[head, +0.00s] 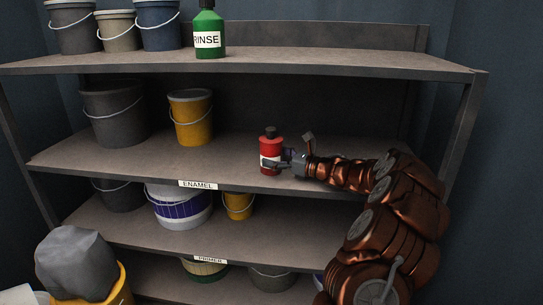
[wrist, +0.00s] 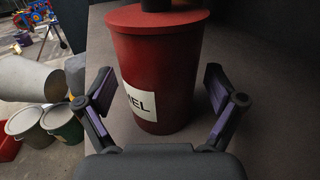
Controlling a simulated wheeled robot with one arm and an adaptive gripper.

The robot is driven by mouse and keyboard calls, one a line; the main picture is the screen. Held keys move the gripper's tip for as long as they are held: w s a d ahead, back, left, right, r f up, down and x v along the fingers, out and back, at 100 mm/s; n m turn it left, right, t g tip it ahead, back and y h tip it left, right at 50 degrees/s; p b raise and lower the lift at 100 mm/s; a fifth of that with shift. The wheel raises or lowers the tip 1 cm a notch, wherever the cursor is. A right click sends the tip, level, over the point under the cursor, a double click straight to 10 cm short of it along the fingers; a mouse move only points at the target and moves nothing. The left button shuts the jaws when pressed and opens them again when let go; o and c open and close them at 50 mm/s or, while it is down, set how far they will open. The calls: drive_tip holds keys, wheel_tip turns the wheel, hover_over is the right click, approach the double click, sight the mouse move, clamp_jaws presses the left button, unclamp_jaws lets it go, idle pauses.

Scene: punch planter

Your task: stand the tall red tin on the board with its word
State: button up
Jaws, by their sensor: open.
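The tall red tin (head: 271,151) stands upright on the middle board (head: 110,160), near its front edge. That board's front label reads ENAMEL (head: 198,184). The tin has a dark cap and a white label, on which "MEL" shows in the wrist view (wrist: 161,75); the rest of the word is turned out of sight. My gripper (head: 283,164) is at the tin from the right. In the wrist view the gripper (wrist: 158,100) is open, with one finger on each side of the tin and gaps showing between fingers and tin.
A yellow bucket (head: 191,120) and a dark grey bucket (head: 113,117) stand left on the same board. The upper board (head: 300,62) above holds a green RINSE bottle (head: 208,32) and several buckets. The PRIMER board (head: 290,236) lies below. The ENAMEL board is bare between yellow bucket and tin.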

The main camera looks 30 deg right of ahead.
drive_tip(key=v, duration=1.1)
idle(0.3)
